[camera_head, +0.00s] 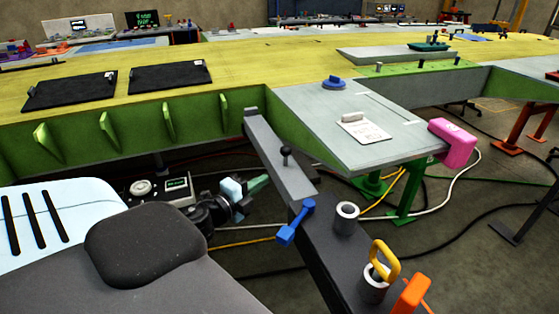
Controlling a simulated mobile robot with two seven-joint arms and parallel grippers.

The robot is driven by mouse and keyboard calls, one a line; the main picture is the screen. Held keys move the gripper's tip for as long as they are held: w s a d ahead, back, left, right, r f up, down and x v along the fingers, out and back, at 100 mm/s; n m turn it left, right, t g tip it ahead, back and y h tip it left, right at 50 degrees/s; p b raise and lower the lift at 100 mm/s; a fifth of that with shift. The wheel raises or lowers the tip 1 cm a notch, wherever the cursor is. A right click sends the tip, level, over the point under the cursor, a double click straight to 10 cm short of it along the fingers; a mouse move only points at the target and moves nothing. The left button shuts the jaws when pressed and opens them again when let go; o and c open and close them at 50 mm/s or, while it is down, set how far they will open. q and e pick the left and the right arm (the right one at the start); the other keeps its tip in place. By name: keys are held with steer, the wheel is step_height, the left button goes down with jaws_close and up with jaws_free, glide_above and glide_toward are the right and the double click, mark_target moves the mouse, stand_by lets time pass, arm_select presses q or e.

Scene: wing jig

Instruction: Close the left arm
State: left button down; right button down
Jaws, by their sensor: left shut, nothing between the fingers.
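A dark grey jig arm (280,160) runs from the green side of the wing jig toward the lower right. A small black knob (286,153) stands on it. Its nearer part carries a blue lever (296,222), a pale metal ring (346,218), a yellow handle (384,262) set in a second ring, and an orange block (411,295). The arm angles away from the jig. My left gripper (258,184) is low, to the left of the jig arm and apart from it as far as I can tell. It is shut and empty. My right gripper is out of view.
The yellow wing panel (230,63) with two black mats (70,91) lies behind. Cables (460,188) cross the floor. A box with a dial (158,188) sits beside my gripper.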

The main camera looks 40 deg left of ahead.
arm_select(q)
glide_above(280, 175)
steer(key=s+d, duration=0.3)
steer(key=shift+w+a, duration=0.9)
steer(key=shift+a, duration=0.05)
steer(key=shift+w+a, duration=0.6)
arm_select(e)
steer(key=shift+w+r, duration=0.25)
